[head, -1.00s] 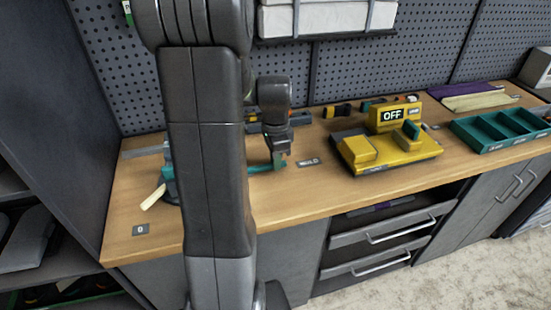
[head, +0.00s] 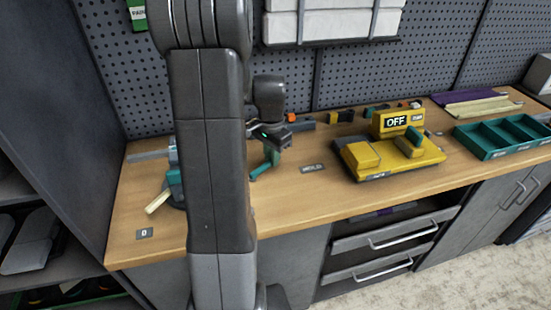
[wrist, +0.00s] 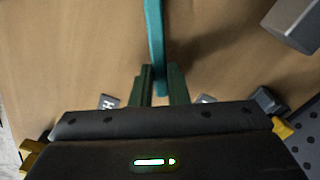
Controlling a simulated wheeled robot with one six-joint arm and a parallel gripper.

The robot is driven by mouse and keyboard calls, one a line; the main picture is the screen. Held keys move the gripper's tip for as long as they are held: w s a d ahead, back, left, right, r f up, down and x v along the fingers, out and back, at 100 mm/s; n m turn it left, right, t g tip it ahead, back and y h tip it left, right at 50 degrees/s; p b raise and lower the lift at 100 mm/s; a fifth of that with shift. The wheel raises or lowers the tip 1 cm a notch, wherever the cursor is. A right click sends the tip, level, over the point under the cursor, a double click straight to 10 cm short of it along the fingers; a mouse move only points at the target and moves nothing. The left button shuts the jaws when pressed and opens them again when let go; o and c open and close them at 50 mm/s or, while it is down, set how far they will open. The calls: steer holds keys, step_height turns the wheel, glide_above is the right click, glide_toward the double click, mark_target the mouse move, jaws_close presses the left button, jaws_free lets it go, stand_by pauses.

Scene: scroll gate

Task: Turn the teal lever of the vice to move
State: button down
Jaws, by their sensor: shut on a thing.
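The teal lever (head: 261,171) shows to the right of my arm in the head view. It slants up to the right into my gripper (head: 273,153). In the wrist view the teal lever (wrist: 154,40) runs down from the top edge and ends between the two fingers of my gripper (wrist: 161,88), which is shut on it. The vice (head: 174,187) is on the left of the bench and mostly hidden behind my arm. A pale bar (head: 158,201) sticks out of its left side.
A yellow device with an OFF sign (head: 396,122) stands right of the lever on the wooden bench (head: 290,210). A teal tray (head: 492,152) lies further right. A grey pegboard (head: 345,70) rises behind.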

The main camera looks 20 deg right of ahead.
steer(key=n, duration=0.1)
steer(key=w+a+n, duration=0.1)
steer(key=shift+w+n, duration=0.3)
steer(key=shift+w+a+n, duration=0.3)
steer(key=shift+a+n, duration=0.05)
steer(key=shift+n, duration=0.35)
steer(key=shift+w+a+n, duration=0.3)
steer(key=shift+n, duration=0.4)
steer(key=c, duration=1.4)
jaws_free()
step_height(320, 180, up, 14)
